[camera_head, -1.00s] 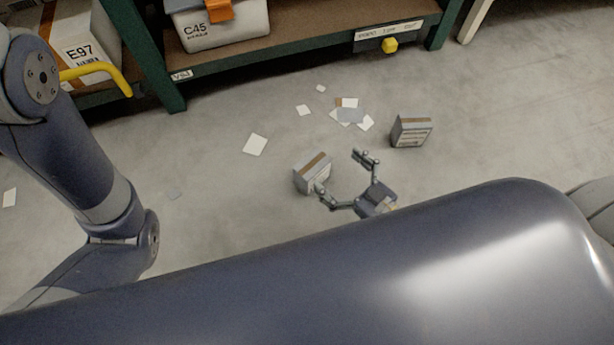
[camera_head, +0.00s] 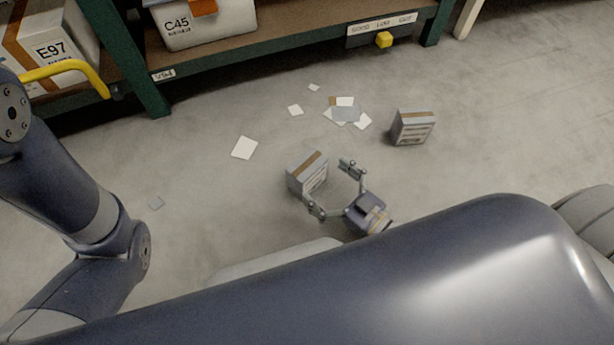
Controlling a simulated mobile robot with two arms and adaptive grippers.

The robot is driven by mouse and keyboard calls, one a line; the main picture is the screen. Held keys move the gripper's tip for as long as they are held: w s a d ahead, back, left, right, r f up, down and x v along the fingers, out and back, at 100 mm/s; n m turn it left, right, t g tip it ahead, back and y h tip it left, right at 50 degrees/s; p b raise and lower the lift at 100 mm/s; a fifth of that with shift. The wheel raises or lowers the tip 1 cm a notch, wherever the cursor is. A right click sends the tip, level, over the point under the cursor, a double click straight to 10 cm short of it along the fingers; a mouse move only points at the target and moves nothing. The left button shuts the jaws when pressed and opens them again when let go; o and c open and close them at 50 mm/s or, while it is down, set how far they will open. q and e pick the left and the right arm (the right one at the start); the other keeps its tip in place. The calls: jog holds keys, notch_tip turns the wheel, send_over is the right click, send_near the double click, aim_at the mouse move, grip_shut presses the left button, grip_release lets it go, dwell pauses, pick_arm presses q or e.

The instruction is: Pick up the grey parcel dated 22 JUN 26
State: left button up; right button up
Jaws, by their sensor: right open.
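Two small grey parcels with brown tape stand on the floor in the head view. One parcel (camera_head: 306,172) is left of centre, and the other parcel (camera_head: 412,127) is farther right and back. Both have pale labels, but the print is too small to read, so I cannot tell which is dated 22 JUN 26. My right gripper (camera_head: 332,190) is open, its fingers spread, at the right side of the left parcel. One fingertip is by its lower front corner; I cannot tell if it touches. My left arm shows at the left, but its gripper is out of view.
A green-framed rack (camera_head: 300,62) runs along the back, holding bins marked C45 (camera_head: 205,24) and E97 (camera_head: 48,50). A yellow knob (camera_head: 384,40) sits on its edge. Loose paper sheets (camera_head: 244,148) lie on the floor. Floor at the right is clear.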

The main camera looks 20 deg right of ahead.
aim_at(316, 173)
jog(key=b+x, duration=0.3)
jog(key=x, duration=0.2)
jog(key=shift+f, duration=0.15)
jog(key=shift+w+a, duration=0.25)
jog(key=shift+w, duration=0.1)
jog(key=shift+r, duration=0.25)
jog(key=c, duration=1.3)
